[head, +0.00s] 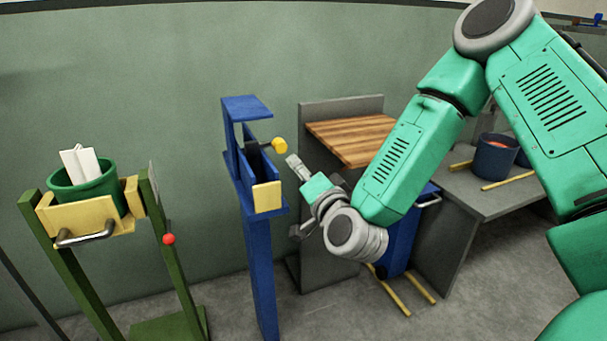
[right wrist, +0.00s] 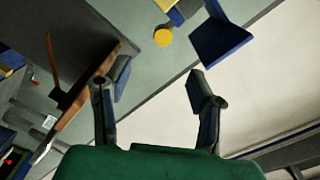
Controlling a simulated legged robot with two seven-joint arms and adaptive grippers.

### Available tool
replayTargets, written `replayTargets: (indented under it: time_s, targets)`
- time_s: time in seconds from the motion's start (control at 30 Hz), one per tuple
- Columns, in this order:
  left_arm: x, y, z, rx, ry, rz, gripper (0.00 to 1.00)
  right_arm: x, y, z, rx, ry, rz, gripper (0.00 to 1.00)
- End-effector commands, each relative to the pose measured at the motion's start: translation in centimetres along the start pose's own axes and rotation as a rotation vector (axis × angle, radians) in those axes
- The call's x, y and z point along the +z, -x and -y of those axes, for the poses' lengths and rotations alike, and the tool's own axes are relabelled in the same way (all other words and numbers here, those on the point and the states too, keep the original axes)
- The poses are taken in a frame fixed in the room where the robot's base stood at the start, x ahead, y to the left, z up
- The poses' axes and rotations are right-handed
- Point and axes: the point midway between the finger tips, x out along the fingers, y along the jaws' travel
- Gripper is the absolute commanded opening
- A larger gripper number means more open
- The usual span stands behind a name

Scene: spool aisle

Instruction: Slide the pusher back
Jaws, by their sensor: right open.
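A blue stand (head: 260,255) rises in the middle of the head view, with a blue bracket at its top. A yellow knob (head: 279,146) on a dark rod sticks out of the bracket's right side, and looks like the pusher's handle. It also shows in the right wrist view (right wrist: 163,37), above and beyond the fingers. A yellow block (head: 267,197) is on the bracket's front. My right gripper (head: 297,167) is just right of the knob and slightly lower, apart from it. In the right wrist view its two fingers (right wrist: 155,88) are spread and empty. My left gripper is not in view.
A green stand (head: 180,270) at left carries a yellow drawer-like front (head: 78,222), a green bucket (head: 85,190) and a red knob (head: 169,239). A wood-topped bench (head: 350,140) stands behind my right arm. A grey table (head: 480,195) with a dark bucket (head: 495,158) is farther right.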

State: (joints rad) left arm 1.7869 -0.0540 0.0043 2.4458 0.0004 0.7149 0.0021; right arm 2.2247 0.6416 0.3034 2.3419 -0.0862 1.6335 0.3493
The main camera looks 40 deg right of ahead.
Motion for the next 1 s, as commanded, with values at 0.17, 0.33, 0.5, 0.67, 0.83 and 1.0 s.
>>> replayTargets:
  time_s: [0.17, 0.33, 0.5, 0.67, 0.83, 1.0]
  targets:
    - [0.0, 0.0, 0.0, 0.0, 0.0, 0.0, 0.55, 0.0, 0.7, 0.0, 0.0, 0.0, -0.001, 0.49]
    - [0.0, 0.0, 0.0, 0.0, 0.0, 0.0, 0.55, -0.1, 0.7, 0.0, 0.0, 0.0, -0.001, 0.49]
    - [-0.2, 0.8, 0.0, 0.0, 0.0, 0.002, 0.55, -0.5, 0.6, 0.3, 0.005, 0.013, 0.01, 0.49]
    - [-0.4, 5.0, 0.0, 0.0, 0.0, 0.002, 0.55, -2.1, 0.0, 1.7, 0.032, 0.093, 0.087, 0.49]
    - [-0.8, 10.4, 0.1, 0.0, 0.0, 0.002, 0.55, -3.9, -0.4, 2.8, 0.059, 0.226, 0.218, 0.49]
    - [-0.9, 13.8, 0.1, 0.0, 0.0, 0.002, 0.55, -4.8, -0.3, 2.9, 0.074, 0.334, 0.328, 0.49]
